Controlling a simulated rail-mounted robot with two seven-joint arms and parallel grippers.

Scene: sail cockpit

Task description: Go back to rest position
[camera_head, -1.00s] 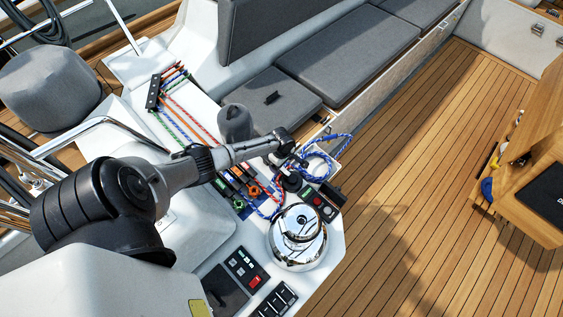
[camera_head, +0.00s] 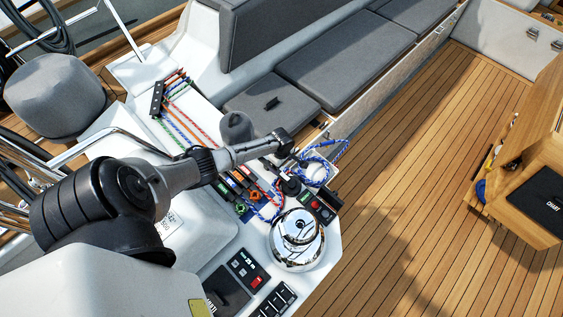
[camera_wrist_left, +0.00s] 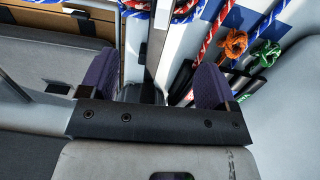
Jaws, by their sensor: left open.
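My left arm comes in from the left in the head view and reaches over the cockpit console. My left gripper (camera_head: 296,157) is at its end, small and partly hidden, near a coiled blue and white rope (camera_head: 322,165). In the left wrist view the two purple-padded fingers of the left gripper (camera_wrist_left: 155,66) stand wide apart. I see nothing held between them. Red, white and blue rope (camera_wrist_left: 172,10) lies past the fingertips; whether it touches them I cannot tell. My right gripper is in neither view.
A chrome winch (camera_head: 297,238) stands on the console, with button panels (camera_head: 248,268) beside it. Rope clutches with colored lines (camera_head: 185,125) run to the back left. Grey bench cushions (camera_head: 335,62) lie behind. A wooden chart table (camera_head: 535,170) stands at right. The teak floor (camera_head: 420,180) between is clear.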

